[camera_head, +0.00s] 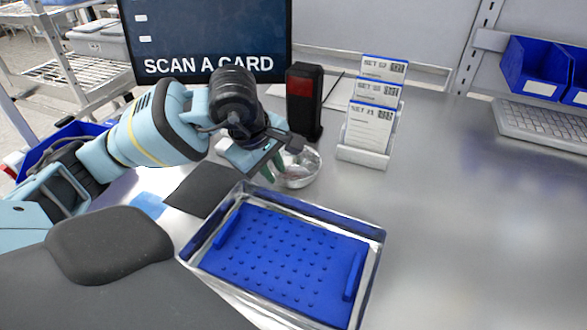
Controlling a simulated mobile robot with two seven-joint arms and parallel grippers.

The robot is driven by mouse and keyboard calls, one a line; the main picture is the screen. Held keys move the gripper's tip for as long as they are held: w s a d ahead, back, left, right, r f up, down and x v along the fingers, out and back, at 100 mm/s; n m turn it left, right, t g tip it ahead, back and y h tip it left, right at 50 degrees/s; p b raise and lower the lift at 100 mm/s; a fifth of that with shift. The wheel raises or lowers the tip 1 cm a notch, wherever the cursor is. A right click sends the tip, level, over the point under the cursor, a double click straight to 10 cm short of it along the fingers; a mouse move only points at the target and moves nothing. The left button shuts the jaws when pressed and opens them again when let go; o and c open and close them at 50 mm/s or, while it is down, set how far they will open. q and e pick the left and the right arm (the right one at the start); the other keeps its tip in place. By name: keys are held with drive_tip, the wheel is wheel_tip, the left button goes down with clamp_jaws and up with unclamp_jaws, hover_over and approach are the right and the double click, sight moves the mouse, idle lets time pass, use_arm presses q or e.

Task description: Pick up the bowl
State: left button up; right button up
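A small shiny metal bowl (301,171) stands on the steel table behind the tray, just right of my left gripper (272,168). The gripper comes in from the left and points down at the bowl's left rim. Its dark finger mounts and greenish fingertips overlap the bowl's left side. I cannot tell whether the fingers touch or enclose the rim, and their gap is hard to make out. The left part of the bowl is hidden behind them. My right gripper is not in view.
A metal tray with a blue studded mat (285,262) lies in front of the bowl. A black scanner (304,100) with a red window and a card holder (366,155) stand behind it. A keyboard (545,124) and blue bins (536,68) are at right. The right tabletop is clear.

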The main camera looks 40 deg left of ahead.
sight(278, 176)
use_arm(q)
drive_tip(key=shift+x, duration=1.85)
clamp_jaws()
drive_tip(key=shift+r, duration=0.2)
wheel_tip(278, 176, up, 10)
drive_tip(key=shift+f, duration=0.1)
